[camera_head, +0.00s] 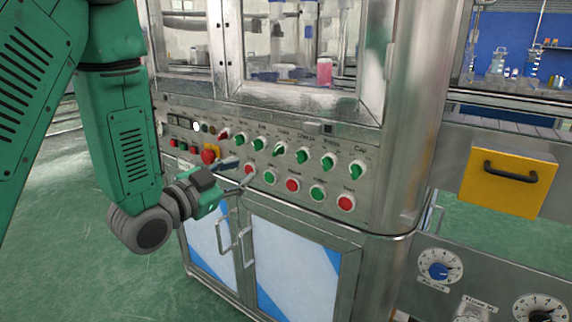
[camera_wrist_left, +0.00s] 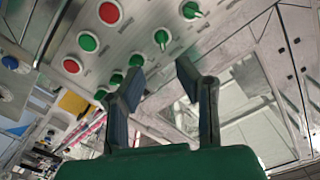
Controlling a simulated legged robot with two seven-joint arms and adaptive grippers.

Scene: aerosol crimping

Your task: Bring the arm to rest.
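My left arm, green with a grey wrist, reaches in from the left in the head view. My left gripper (camera_head: 241,174) is in front of the machine's control panel (camera_head: 225,172), near the red emergency knob (camera_head: 208,156) and a red button (camera_head: 250,170). Its two fingers are spread apart with nothing between them. In the left wrist view the open fingers (camera_wrist_left: 158,85) point at the panel, with green knobs (camera_wrist_left: 161,37) and red buttons (camera_wrist_left: 109,12) beyond. I cannot tell whether a fingertip touches the panel. My right gripper is in neither view.
The steel machine has glass windows above, with a pink container (camera_head: 324,72) inside. Cabinet doors with metal handles (camera_head: 246,241) are below the panel. A yellow drawer front (camera_head: 507,181) and dials (camera_head: 440,266) are at the right. Green floor is clear at the lower left.

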